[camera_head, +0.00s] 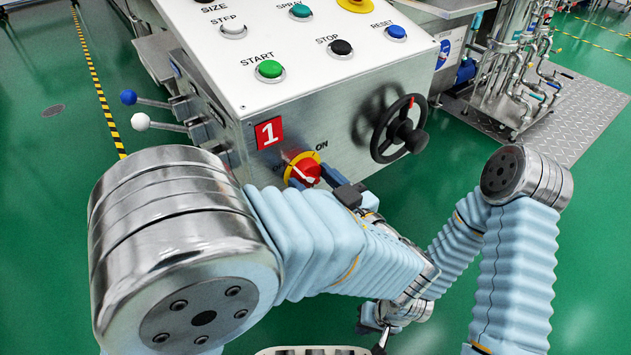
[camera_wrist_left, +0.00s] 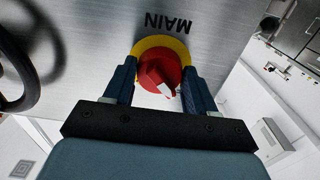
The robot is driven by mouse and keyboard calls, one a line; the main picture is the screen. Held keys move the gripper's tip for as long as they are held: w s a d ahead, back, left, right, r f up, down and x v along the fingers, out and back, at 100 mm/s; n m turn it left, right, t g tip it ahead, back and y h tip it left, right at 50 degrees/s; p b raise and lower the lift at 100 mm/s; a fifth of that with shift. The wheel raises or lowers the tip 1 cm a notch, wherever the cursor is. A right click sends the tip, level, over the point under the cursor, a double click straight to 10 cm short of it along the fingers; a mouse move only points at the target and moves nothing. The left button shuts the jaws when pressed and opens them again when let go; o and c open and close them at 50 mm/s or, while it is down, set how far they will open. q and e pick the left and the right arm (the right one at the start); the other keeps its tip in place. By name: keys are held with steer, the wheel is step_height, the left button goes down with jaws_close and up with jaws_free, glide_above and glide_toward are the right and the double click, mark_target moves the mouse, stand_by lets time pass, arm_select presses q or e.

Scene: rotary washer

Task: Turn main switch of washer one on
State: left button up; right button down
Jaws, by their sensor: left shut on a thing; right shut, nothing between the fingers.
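The main switch of washer one is a red rotary knob (camera_head: 305,172) on a yellow disc, on the steel front panel below the red "1" plate (camera_head: 269,133). "ON" is printed to its upper right; other lettering beside it is partly hidden. In the left wrist view the knob (camera_wrist_left: 162,72) sits below upside-down "MAIN" lettering, with a white mark on its lower edge. My left gripper (camera_head: 325,180) has its dark fingers (camera_wrist_left: 158,88) on either side of the knob, shut on it. My right gripper (camera_head: 381,344) is shut and empty, low in the head view, partly hidden.
A black handwheel (camera_head: 400,128) sticks out right of the switch. Blue and white ball levers (camera_head: 140,121) stick out at the left side. Push buttons including green START (camera_head: 269,69) line the white top panel.

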arm_select(q)
steer(key=shift+f+m+b, duration=0.1)
steer(key=shift+m+b, duration=0.45)
steer(key=shift+m, duration=0.35)
steer(key=m, duration=0.2)
steer(key=shift+a+m+b, duration=0.1)
steer(key=shift+m+b, duration=0.2)
steer(key=shift+b, duration=0.1)
steer(key=shift+m, duration=1)
steer(key=m, duration=0.2)
steer(key=shift+r+m, duration=0.2)
steer(key=shift+m, duration=0.1)
steer(key=m+p, duration=0.1)
steer(key=m, duration=0.3)
steer(key=shift+s+r+m+p, duration=0.1)
steer(key=shift+m+p, duration=0.2)
steer(key=m+p, duration=0.2)
steer(key=m, duration=0.2)
steer(key=o, duration=1)
